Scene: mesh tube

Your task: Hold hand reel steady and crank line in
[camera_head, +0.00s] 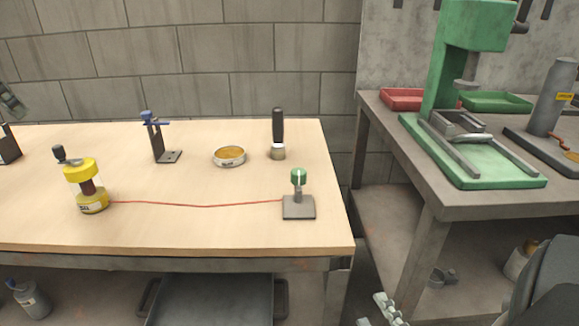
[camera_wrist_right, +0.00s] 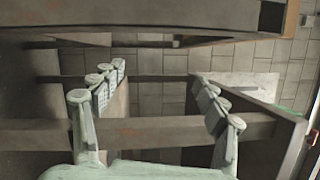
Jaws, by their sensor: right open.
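The yellow hand reel (camera_head: 80,170) stands upright on the left of the wooden workbench, with a dark crank knob at its upper left. A red line (camera_head: 195,205) runs from it across the bench to a small grey stand with a green top (camera_head: 299,177) near the right end. My left gripper (camera_head: 12,103) shows only partly at the left edge, above the bench and apart from the reel; its opening is unclear. My right gripper (camera_head: 388,308) is low, beyond the bench's right front corner. In the right wrist view its fingers (camera_wrist_right: 158,75) are spread and empty.
Behind the line stand a blue-topped metal bracket (camera_head: 154,140), a round tin (camera_head: 229,157) and a black-handled tool (camera_head: 278,132). A grey side table (camera_head: 400,165) at right carries a green press (camera_head: 460,110). A gap separates the two tables.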

